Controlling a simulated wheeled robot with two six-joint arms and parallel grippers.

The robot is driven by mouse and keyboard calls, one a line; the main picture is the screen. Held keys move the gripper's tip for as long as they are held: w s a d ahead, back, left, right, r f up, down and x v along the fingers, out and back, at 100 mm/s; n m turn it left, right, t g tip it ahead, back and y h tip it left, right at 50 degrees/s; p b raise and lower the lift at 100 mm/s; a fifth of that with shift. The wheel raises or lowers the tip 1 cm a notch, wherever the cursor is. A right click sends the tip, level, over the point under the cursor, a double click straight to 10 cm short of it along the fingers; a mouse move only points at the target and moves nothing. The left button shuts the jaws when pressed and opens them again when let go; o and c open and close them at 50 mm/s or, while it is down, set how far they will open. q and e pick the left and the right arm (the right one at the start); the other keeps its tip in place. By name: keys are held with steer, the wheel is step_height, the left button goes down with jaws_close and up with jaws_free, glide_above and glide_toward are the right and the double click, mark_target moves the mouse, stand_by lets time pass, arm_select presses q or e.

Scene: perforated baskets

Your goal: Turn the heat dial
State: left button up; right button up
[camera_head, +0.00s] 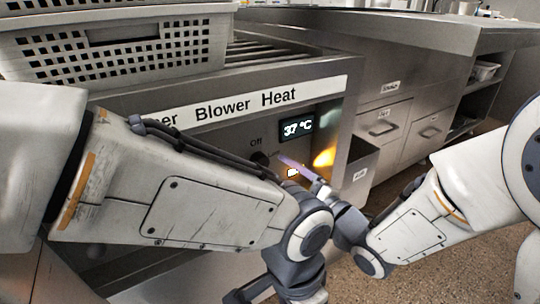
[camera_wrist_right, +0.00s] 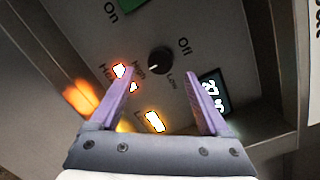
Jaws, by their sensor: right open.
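The heat dial is a round black knob (camera_wrist_right: 159,60) on the grey control panel, with "Off", "High" and "Low" lettering around it. In the head view the knob (camera_head: 260,158) sits under "Off", left of the 37 °C display (camera_head: 297,127). My right gripper (camera_wrist_right: 162,80) is open, its two purple fingers apart with the knob showing between and just beyond their tips. I cannot tell whether they touch the panel. In the head view the right gripper (camera_head: 296,166) is partly hidden by my left arm. My left gripper's fingers are out of view below.
A white perforated basket (camera_head: 120,50) stands on top of the machine at the left. A label strip (camera_head: 240,105) reads "Blower Heat". A green switch marked "On" (camera_wrist_right: 135,3) and glowing lamps are near the dial. Steel cabinets (camera_head: 400,120) stand at the right; open floor lies in front.

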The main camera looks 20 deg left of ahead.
mark_target(263, 164)
steer(key=b+x, duration=0.1)
steer(key=x, duration=0.2)
steer(key=shift+w+a+f, duration=0.15)
steer(key=shift+w+a, duration=0.05)
steer(key=shift+a, duration=0.15)
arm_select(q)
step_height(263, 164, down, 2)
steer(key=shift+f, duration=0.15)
arm_select(e)
steer(key=shift+w+a, duration=0.2)
steer(key=shift+a, duration=0.15)
steer(key=shift+c, duration=0.2)
jaws_close()
